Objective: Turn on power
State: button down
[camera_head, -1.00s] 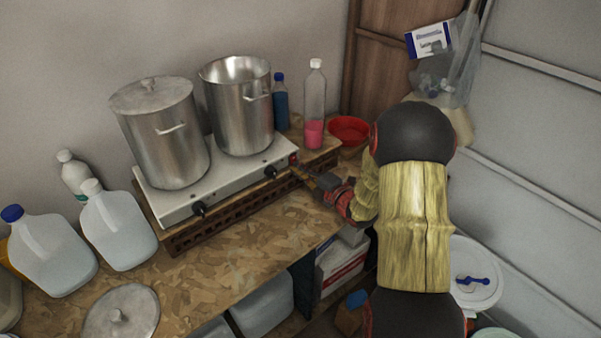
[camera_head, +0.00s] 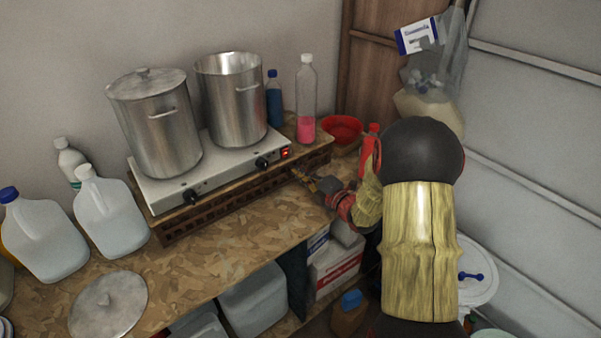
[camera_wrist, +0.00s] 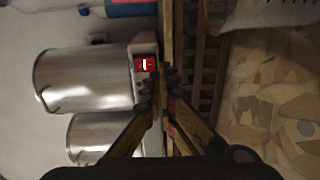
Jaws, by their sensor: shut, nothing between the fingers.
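A white two-burner hot plate (camera_head: 228,160) stands on a raised slatted wooden shelf. Its front has two black knobs and a red power switch (camera_head: 285,153) at the right end. In the wrist view the switch (camera_wrist: 145,64) looks bright red with a white mark, as if lit. My gripper (camera_head: 296,174) is shut and empty, just below and in front of the switch, apart from it in the head view. In the wrist view my gripper's fingertips (camera_wrist: 165,72) are close together beside the switch.
A lidded pot (camera_head: 155,125) and an open pot (camera_head: 233,105) stand on the hot plate. A bottle with pink liquid (camera_head: 306,105) and a red bowl (camera_head: 342,130) are behind my gripper. Jugs (camera_head: 110,215) stand at left. The board's (camera_head: 215,240) front is mostly clear.

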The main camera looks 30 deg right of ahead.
jog(key=s+d+f, duration=0.1)
jog(key=s, duration=0.7)
jog(key=shift+s+p, duration=0.15)
jog(key=shift+p, duration=0.2)
notch_tip(320, 180, up, 5)
jog(key=w+a+m+g+h, duration=0.1)
jog(key=w+m+g+h, duration=0.2)
jog(key=m, duration=0.1)
jog(key=s+a+r+m+g+h, duration=0.2)
jog(key=s+a+r+m+g, duration=0.1)
jog(key=s+a+r+m, duration=0.35)
jog(key=s+a+m+g+y, duration=0.1)
jog(key=s+a+m+g, duration=0.2)
jog(key=s+a, duration=0.5)
jog(key=s+a+m+g+y, duration=0.2)
jog(key=s+a+m, duration=0.3)
jog(key=s, duration=0.9)
jog(key=a, duration=0.3)
jog(key=shift+s+a+r+m+g, duration=0.15)
jog(key=shift+s+r+m+g, duration=0.05)
jog(key=shift+m+g, duration=0.2)
